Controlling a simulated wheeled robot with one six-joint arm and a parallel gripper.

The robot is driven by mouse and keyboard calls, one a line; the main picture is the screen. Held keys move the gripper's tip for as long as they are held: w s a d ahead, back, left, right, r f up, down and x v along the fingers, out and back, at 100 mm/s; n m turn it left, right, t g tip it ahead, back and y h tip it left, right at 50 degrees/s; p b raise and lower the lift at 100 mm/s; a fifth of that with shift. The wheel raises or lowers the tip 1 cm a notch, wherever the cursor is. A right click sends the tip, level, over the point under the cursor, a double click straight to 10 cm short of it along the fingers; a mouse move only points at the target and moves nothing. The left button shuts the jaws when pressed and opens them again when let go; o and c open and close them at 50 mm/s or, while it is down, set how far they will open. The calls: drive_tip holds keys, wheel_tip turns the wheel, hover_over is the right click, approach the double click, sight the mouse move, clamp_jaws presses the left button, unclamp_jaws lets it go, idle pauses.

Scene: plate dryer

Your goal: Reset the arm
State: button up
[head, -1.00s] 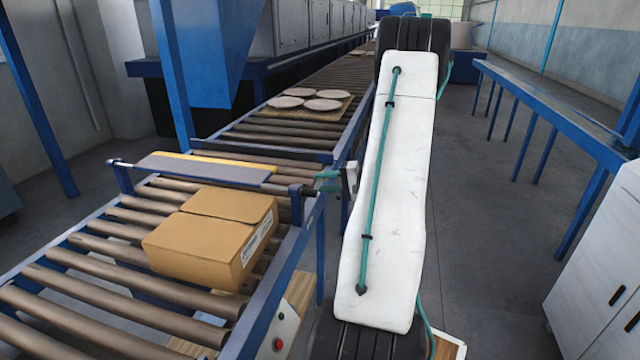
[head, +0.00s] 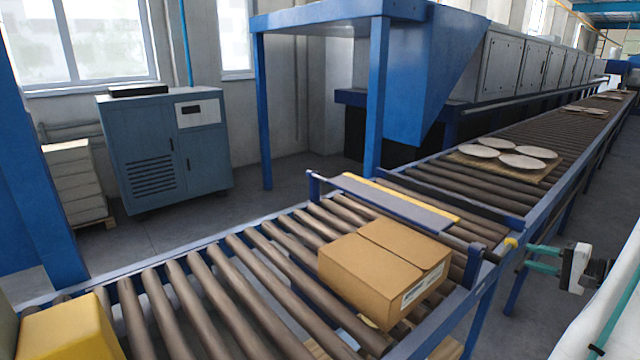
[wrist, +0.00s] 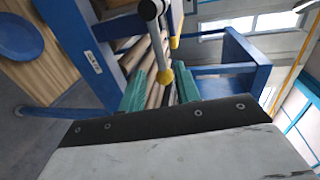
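My gripper (head: 541,258) shows at the right of the head view, beside the conveyor's right rail, with two green fingers apart. In the wrist view the gripper (wrist: 160,92) also has its green fingers spread, with a gap between them. A grey bar with a yellow end (wrist: 165,76) shows in line with that gap, but it looks to lie beyond the fingers. Nothing appears held. Part of my white arm is at the right edge of the head view.
A cardboard box (head: 385,268) sits on the roller conveyor (head: 215,290). A barrier bar (head: 395,205) crosses the rollers behind it. Plates (head: 507,156) lie on a board farther along. A blue cabinet (head: 165,150) stands at the back left. A yellow object (head: 70,330) is front left.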

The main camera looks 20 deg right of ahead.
drive_tip(key=s+a+r+n+g+y, duration=0.1)
drive_tip(key=a+r+g+y, duration=0.15)
drive_tip(key=a+g, duration=0.7)
drive_tip(key=a+r+n+g+y, duration=0.1)
drive_tip(key=a+r+n+g, duration=0.15)
drive_tip(key=a, duration=1.45)
drive_tip(key=s+a+r+n+h, duration=0.2)
drive_tip(key=s+a+r+n, duration=0.1)
drive_tip(key=a, duration=0.4)
drive_tip(key=s+a+r+n+g+h, duration=0.1)
drive_tip(key=s+a+r+n+h, duration=0.2)
drive_tip(key=a, duration=0.4)
drive_tip(key=s+a+r+n+h, duration=0.3)
drive_tip(key=a+r+n, duration=0.1)
drive_tip(key=a, duration=0.4)
drive_tip(key=shift+s+r+n+g, duration=0.15)
drive_tip(key=shift+r+n+g, duration=0.25)
drive_tip(key=shift+n, duration=0.05)
